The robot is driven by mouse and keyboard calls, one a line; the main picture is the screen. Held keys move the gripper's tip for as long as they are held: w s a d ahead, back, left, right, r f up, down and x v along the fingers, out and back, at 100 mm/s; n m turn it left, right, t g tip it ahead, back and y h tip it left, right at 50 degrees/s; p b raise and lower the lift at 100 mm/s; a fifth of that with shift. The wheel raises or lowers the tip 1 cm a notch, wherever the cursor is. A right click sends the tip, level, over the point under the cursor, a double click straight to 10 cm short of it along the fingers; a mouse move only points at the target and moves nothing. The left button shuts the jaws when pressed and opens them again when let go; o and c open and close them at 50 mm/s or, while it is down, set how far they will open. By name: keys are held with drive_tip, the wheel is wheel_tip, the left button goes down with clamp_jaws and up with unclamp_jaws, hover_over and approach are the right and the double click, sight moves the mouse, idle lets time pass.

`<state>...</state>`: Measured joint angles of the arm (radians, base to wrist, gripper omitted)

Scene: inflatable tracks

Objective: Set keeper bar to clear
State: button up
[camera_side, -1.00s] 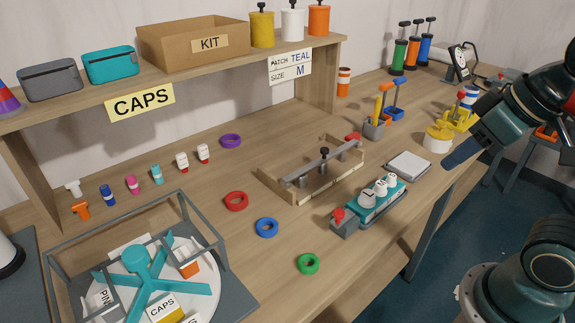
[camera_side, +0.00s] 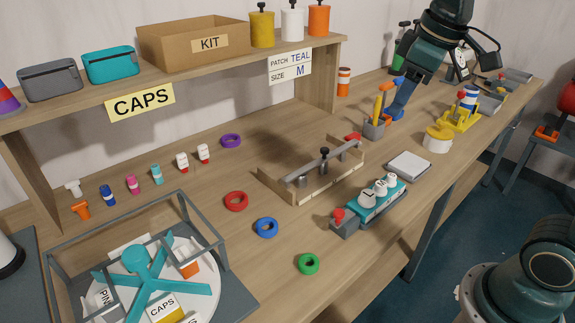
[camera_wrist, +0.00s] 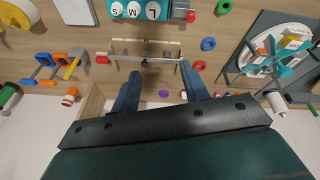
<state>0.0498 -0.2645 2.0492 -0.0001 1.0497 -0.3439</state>
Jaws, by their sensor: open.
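The keeper bar (camera_side: 338,153) is a grey bar with a black knob (camera_side: 324,153), lying lengthwise across the wooden tray-like fixture (camera_side: 313,194) on the bench. In the wrist view the bar (camera_wrist: 161,60) crosses the upper middle, with its dark knob near its centre. My gripper (camera_side: 399,110) hangs above the back right of the bench, apart from the fixture. In the wrist view the gripper (camera_wrist: 160,70) shows two blue fingers spread wide, nothing between them. The bar appears just beyond the fingertips, untouched. Which position the bar is set to cannot be told.
A teal block (camera_side: 372,208) with S, M, L pieces and a red knob stands in front of the fixture. A grey holder (camera_side: 374,130) with upright tools stands behind it. Coloured rings lie to the left. The shelf (camera_side: 170,84) overhangs the back left.

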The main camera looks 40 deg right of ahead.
drive_tip(key=w+d+f+n+g, duration=0.2)
drive_tip(key=w+n, duration=0.1)
drive_tip(key=w, duration=0.9)
drive_tip(key=n+g, duration=0.2)
drive_tip(key=n, duration=0.1)
hover_over(325, 149)
wheel_tip(325, 149, down, 7)
drive_tip(key=shift+f, duration=0.1)
wheel_tip(325, 149, down, 14)
drive_tip(key=shift+r, duration=0.15)
drive_tip(key=shift+w, duration=0.1)
clamp_jaws()
